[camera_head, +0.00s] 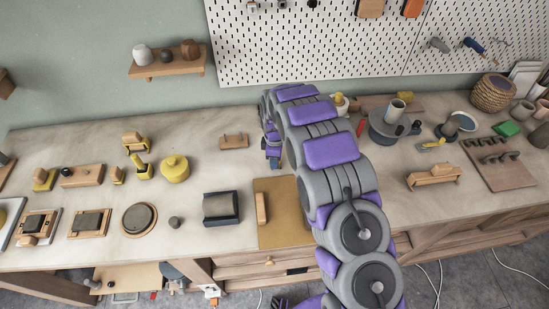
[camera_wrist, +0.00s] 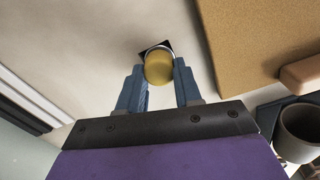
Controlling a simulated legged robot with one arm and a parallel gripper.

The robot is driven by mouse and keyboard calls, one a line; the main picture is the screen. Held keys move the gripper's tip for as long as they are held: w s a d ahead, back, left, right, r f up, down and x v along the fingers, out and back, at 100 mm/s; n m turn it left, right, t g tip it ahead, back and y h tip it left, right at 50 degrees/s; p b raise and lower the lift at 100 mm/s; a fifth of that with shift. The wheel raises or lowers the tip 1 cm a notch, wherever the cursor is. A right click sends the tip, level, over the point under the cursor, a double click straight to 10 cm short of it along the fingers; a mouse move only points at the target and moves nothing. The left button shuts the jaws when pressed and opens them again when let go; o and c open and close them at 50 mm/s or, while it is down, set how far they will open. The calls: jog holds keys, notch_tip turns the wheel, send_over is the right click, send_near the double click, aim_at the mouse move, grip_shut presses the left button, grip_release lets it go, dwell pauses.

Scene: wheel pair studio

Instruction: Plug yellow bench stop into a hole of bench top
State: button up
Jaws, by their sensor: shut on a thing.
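My gripper (camera_wrist: 160,78) is shut on the yellow bench stop (camera_wrist: 159,68), whose round yellow top sits between the two blue fingers in the wrist view. A dark square hole (camera_wrist: 167,44) in the pale bench top (camera_wrist: 110,30) shows just beyond the stop, partly covered by it. I cannot tell whether the stop's lower end is in the hole or above it. In the head view my gripper (camera_head: 273,158) is low over the bench top (camera_head: 225,115), mostly behind my arm, and the stop is hidden.
A brown mat (camera_head: 275,235) with a wooden block (camera_head: 262,208) lies close by. A dark-edged block (camera_head: 221,208), a yellow pot (camera_head: 174,169) and a small wooden piece (camera_head: 234,141) stand to the left. A grey turntable (camera_head: 385,130) with cups stands to the right.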

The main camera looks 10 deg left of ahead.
jog(key=o, duration=1.2)
jog(key=shift+c, duration=0.2)
jog(key=shift+r, duration=0.15)
notch_tip(320, 180, up, 17)
jog(key=p, duration=0.1)
